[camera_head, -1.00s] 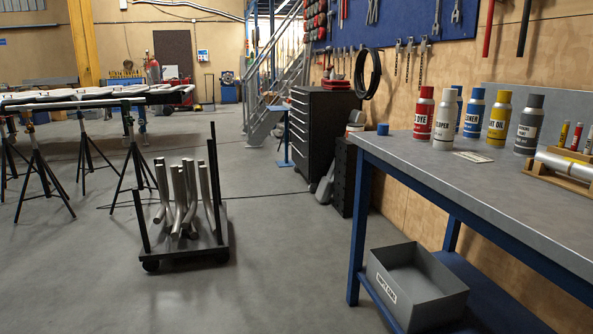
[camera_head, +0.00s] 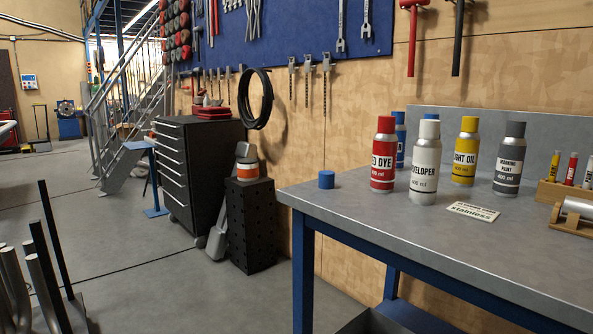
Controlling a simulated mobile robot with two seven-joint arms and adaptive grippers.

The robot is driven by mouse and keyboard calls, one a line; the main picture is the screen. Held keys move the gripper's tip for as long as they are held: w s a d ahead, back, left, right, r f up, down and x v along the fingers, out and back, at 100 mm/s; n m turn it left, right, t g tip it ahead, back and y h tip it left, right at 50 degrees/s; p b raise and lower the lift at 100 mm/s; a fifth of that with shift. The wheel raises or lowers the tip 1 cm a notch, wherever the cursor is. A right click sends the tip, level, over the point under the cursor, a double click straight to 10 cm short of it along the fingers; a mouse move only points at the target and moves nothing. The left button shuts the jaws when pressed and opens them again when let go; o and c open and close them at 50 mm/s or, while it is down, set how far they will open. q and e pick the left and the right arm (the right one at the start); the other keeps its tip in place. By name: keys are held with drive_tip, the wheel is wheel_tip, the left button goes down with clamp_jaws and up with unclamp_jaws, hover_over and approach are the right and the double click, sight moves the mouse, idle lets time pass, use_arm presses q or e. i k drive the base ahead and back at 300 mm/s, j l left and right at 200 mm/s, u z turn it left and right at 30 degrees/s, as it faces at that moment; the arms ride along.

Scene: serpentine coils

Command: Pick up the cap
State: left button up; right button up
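A small blue cap (camera_head: 326,180) stands alone near the left end of the grey workbench top (camera_head: 400,229). It is left of a red dye can (camera_head: 384,155) and apart from it. A blue can (camera_head: 400,135) stands partly hidden behind the red can and the white developer can (camera_head: 424,163). Neither of my grippers shows in the head view.
A yellow oil can (camera_head: 466,150), a grey marking paint can (camera_head: 509,158) and a label plate (camera_head: 473,211) are on the bench. A wooden rack (camera_head: 570,195) is at the right. A black drawer cabinet (camera_head: 199,175) and a perforated block (camera_head: 251,222) stand left of the bench, with open floor beside.

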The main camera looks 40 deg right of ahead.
sight(326, 177)
drive_tip(key=i+z, duration=0.35)
drive_tip(key=i+j+z, duration=0.3)
drive_tip(key=i, duration=0.2)
drive_tip(key=i+j+z, duration=0.45)
drive_tip(key=z, duration=0.4)
drive_tip(key=i+j+z, duration=0.2)
drive_tip(key=z, duration=0.25)
drive_tip(key=i+j+z, duration=0.25)
drive_tip(key=z, duration=0.25)
